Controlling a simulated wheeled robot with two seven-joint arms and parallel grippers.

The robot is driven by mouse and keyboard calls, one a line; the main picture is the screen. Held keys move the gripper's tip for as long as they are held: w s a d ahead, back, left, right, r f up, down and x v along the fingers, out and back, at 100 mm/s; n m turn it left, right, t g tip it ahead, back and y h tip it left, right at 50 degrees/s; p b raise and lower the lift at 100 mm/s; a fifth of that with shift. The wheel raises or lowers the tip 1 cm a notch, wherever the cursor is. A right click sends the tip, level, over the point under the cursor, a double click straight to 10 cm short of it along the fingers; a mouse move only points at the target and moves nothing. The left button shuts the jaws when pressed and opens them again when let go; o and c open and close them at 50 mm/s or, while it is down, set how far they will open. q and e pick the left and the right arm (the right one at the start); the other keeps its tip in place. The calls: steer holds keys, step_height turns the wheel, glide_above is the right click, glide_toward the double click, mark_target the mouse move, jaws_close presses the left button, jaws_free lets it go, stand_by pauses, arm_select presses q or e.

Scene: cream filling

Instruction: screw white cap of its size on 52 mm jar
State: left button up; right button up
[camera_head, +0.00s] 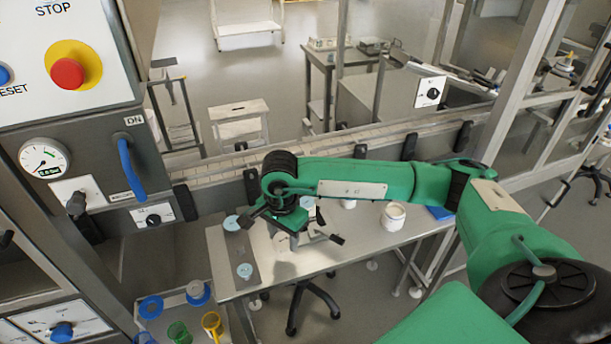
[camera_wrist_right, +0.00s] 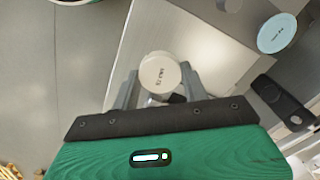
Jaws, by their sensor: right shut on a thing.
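My right gripper (camera_head: 294,238) is over the left part of the work table in the head view, and its arm hides some of the tabletop. In the right wrist view the gripper (camera_wrist_right: 158,85) has its two grey fingers on either side of a round white cap (camera_wrist_right: 160,71) with small dark print. The fingers are shut on it. What lies under the cap is mostly hidden, so I cannot tell whether it sits on a jar. A wide white jar (camera_head: 393,216) stands on the table to the right. A smaller white piece (camera_head: 348,203) is behind the arm. My left gripper is not in view.
Pale blue discs (camera_head: 244,271) lie on the grey strip at the table's left end; one also shows in the wrist view (camera_wrist_right: 277,33). A blue item (camera_head: 440,212) is at the table's right. Blue, green and yellow cups (camera_head: 212,325) stand low at left. The table front (camera_head: 330,258) is clear.

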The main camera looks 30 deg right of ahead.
steer(key=w+d+r+m+p, duration=0.3)
steer(key=w+d+m+p, duration=0.2)
steer(key=m, duration=1)
steer(key=r+m+p, duration=0.1)
steer(key=m+p, duration=0.4)
steer(key=m, duration=1)
glide_above(306, 202)
steer(key=a, duration=0.2)
steer(key=shift+s+d+r, duration=0.1)
steer(key=shift+s+d, duration=0.1)
steer(key=shift+d, duration=0.05)
steer(key=m, duration=0.1)
steer(key=d+m, duration=0.1)
steer(key=m+p, duration=0.1)
steer(key=shift+w+d+m, duration=0.25)
steer(key=shift+d+m, duration=0.05)
steer(key=shift+m, duration=0.1)
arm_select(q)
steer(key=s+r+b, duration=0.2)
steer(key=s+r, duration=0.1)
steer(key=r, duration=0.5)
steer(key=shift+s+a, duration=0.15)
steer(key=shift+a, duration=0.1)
arm_select(e)
steer(key=shift+f, duration=1.75)
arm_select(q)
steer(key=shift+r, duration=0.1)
